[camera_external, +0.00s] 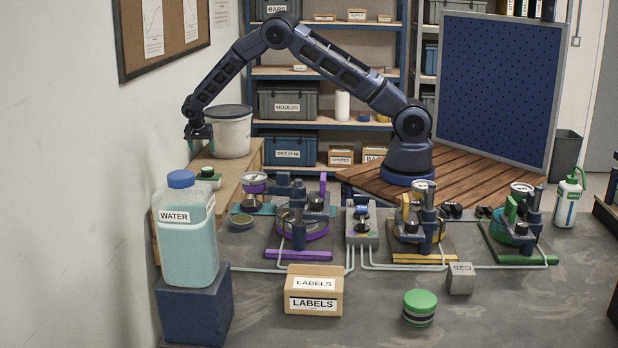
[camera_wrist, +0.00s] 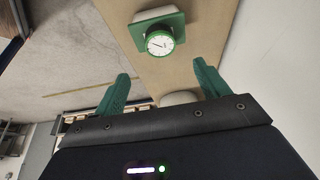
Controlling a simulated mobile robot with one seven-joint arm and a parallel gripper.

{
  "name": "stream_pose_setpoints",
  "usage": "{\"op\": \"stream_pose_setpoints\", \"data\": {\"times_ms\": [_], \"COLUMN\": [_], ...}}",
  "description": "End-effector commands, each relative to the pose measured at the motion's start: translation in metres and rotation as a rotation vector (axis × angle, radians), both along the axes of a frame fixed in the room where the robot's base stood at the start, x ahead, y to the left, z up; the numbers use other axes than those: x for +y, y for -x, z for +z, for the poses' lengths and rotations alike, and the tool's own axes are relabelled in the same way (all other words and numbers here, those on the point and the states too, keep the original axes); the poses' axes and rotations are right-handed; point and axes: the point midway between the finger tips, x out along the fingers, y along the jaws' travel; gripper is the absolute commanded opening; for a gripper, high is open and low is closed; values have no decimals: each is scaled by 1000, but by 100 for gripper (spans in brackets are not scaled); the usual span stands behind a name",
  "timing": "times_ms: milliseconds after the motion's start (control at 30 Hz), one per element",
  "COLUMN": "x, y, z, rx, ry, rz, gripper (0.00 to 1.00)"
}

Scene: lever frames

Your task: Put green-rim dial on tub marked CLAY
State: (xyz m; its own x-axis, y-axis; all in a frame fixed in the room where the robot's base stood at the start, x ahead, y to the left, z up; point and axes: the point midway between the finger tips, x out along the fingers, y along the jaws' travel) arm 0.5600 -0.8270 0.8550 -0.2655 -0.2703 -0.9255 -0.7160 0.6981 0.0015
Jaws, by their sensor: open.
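A round dial (camera_wrist: 160,43) with a white face and green rim shows near the top of the wrist view, with a green square plate and a pale rounded body behind it. In the external view a small green and white dial (camera_external: 207,172) sits on the wooden bench at the left. My gripper (camera_wrist: 161,73) is open and empty, its green fingers apart and short of the dial. In the external view my gripper (camera_external: 198,137) hangs above the dial. A white tub (camera_external: 229,135) with a dark rim stands just behind it on the bench; I can read no CLAY label.
A WATER jug (camera_external: 187,235) stands on a dark block at the front left. Purple, yellow and green rigs with gauges (camera_external: 522,190), joined by pipes, fill the grey table's middle. A LABELS box (camera_external: 314,291) and a green-topped cylinder (camera_external: 419,307) stand in front.

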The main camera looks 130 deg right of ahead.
Motion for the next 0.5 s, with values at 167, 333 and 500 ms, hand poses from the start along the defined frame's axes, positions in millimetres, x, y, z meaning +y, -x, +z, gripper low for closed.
{"op": "stream_pose_setpoints", "data": {"times_ms": [167, 333, 500], "x": [35, 91, 153], "y": [-29, -60, -83], "z": [46, 105, 160], "rx": [-21, -44, -63], "ry": [-18, -50, -77], "rz": [95, 241, 396], "gripper": [74, 74, 74]}}
